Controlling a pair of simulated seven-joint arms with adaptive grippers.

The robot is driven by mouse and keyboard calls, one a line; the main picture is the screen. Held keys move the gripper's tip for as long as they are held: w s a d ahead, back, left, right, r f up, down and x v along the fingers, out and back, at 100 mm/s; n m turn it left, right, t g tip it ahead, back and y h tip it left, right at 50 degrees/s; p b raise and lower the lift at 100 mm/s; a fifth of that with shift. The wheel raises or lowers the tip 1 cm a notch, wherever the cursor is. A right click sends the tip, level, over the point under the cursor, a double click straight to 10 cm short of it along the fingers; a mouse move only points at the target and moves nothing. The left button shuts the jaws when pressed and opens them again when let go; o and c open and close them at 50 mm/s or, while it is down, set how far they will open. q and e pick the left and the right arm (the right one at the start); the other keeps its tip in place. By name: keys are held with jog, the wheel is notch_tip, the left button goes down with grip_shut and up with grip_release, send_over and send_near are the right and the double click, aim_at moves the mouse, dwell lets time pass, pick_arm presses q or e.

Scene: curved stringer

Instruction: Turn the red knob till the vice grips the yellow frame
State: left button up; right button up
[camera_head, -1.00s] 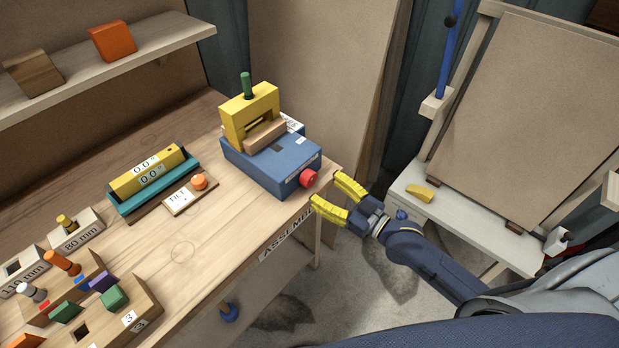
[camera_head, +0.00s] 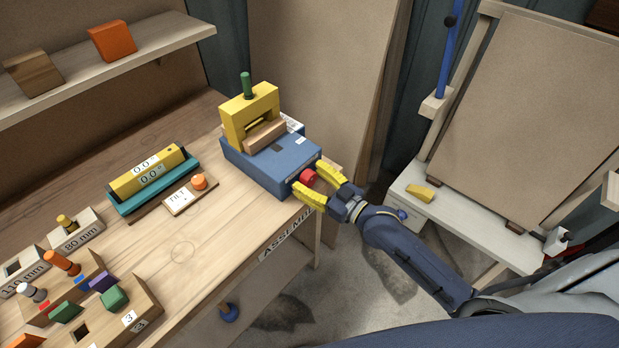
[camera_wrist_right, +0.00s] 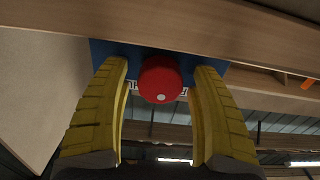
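The red knob (camera_head: 307,177) sticks out of the front end of the blue vice (camera_head: 268,168). The yellow frame (camera_head: 251,112), with a green peg on top, stands upright on the vice behind a light wooden jaw (camera_head: 265,135). I cannot tell whether the jaw touches the frame. My right gripper (camera_head: 312,183) is open with its yellow fingers on either side of the knob. In the right wrist view the red knob (camera_wrist_right: 160,79) sits between the open fingers (camera_wrist_right: 163,85), with a visible gap on each side. My left gripper is not in view.
A teal holder with a yellow level (camera_head: 148,172) and a tilt button (camera_head: 199,181) lie left of the vice. Blocks with pegs (camera_head: 85,290) fill the near left bench. A white side table (camera_head: 450,222) stands at right. Bench space before the vice is clear.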

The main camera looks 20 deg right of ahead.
jog(key=c, duration=1.2)
jog(key=shift+o, duration=0.2)
jog(key=shift+m, duration=0.3)
jog(key=shift+d+m, duration=0.1)
jog(key=shift+m, duration=3)
jog(key=shift+w+r, duration=0.1)
jog(key=o, duration=1.3)
jog(key=shift+c, duration=0.2)
jog(key=shift+f, duration=0.2)
